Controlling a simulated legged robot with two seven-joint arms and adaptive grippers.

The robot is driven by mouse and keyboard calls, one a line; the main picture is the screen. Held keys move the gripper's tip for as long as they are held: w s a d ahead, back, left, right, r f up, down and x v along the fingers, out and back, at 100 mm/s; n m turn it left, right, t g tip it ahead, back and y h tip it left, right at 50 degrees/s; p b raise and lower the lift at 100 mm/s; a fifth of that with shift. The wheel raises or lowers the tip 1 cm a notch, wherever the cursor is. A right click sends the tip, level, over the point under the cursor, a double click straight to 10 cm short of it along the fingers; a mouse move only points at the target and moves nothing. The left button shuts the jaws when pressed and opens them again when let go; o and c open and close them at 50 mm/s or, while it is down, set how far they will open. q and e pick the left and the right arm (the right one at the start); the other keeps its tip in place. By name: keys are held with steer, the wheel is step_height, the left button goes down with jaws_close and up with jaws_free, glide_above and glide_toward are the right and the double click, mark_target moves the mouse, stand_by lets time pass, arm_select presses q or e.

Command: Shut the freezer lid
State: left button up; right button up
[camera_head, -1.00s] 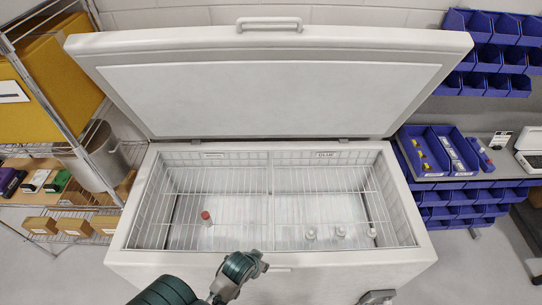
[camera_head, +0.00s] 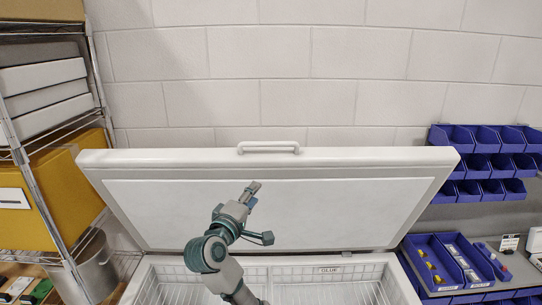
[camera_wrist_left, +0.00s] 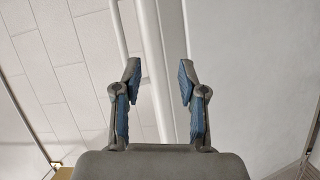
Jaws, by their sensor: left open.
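The white freezer lid (camera_head: 330,215) stands open, leaning up from the back of the chest. Its white handle (camera_head: 268,148) is at the middle of its top edge. The freezer chest (camera_head: 150,275) shows only its back part, with wire baskets inside. My left gripper (camera_head: 261,212) is raised in front of the lid's inner face, below the handle, with its fingers spread. In the left wrist view my left gripper (camera_wrist_left: 160,75) is open and empty, with the lid edge (camera_wrist_left: 165,25) seen beyond and between its fingers. I cannot tell whether it touches the lid. My right gripper is out of view.
A wire shelf (camera_head: 40,180) with boxes and a metal pot (camera_head: 92,262) stands at the left. Blue bins (camera_head: 485,138) hang at the right, above a bench with blue trays (camera_head: 445,265). A white block wall (camera_head: 310,80) is behind the lid.

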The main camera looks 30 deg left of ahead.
mark_target(270, 145)
arm_select(q)
step_height(270, 145, up, 6)
steer(key=s+a+n+t, duration=0.1)
steer(key=n, duration=0.1)
steer(key=w+a+p, duration=0.1)
steer(key=w, duration=0.4)
steer(key=w+a+r+p, duration=0.1)
steer(key=w, duration=0.5)
steer(key=w+a+r+p, duration=0.1)
steer(key=w+p, duration=0.1)
steer(key=w, duration=0.3)
steer(key=shift+w, duration=0.25)
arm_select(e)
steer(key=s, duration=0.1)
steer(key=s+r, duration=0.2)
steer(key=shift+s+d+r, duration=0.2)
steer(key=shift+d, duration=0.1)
arm_select(q)
jaws_close()
